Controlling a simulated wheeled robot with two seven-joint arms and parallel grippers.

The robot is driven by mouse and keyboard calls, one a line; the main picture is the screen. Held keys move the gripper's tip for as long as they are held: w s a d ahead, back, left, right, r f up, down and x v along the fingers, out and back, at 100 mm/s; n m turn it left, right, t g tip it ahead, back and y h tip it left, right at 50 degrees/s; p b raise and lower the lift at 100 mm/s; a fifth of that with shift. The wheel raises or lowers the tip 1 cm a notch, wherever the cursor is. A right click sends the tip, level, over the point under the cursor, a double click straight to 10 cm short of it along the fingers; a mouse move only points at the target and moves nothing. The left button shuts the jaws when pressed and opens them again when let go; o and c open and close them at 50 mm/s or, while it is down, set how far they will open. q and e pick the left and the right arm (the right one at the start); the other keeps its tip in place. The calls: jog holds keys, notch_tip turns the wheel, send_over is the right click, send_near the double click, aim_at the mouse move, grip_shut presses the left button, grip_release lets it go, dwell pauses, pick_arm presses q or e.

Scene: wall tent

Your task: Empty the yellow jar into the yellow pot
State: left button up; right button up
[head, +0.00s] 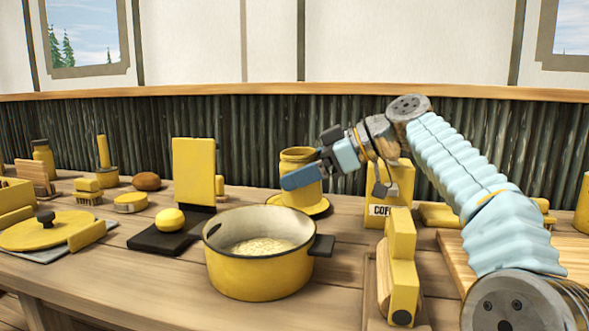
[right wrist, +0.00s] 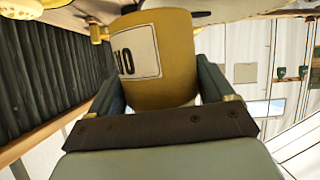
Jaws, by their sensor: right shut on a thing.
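The yellow jar (head: 298,160) is upright behind the pot in the head view, with its open rim at the top. My right gripper (head: 300,178) is shut around its body, with one blue finger across its front. In the right wrist view the jar (right wrist: 170,85) sits between both fingers and shows a white label. The yellow pot (head: 255,276) stands open at the table's front middle, with pale grains (head: 262,246) inside. The jar's contents are hidden. My left gripper is not in view.
A yellow saucer (head: 318,207) lies below the jar; whether they touch is unclear. A coffee box (head: 400,185) and a yellow block-shaped object (head: 402,262) stand right of the pot. A dark board with a yellow ball (head: 170,219) and a pot lid (head: 45,230) lie left.

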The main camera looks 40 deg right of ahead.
aim_at(304, 156)
jog(key=shift+d+m+y, duration=0.25)
jog(key=shift+m+y, duration=0.05)
jog(key=shift+y, duration=0.2)
jog(key=shift+r, duration=2.45)
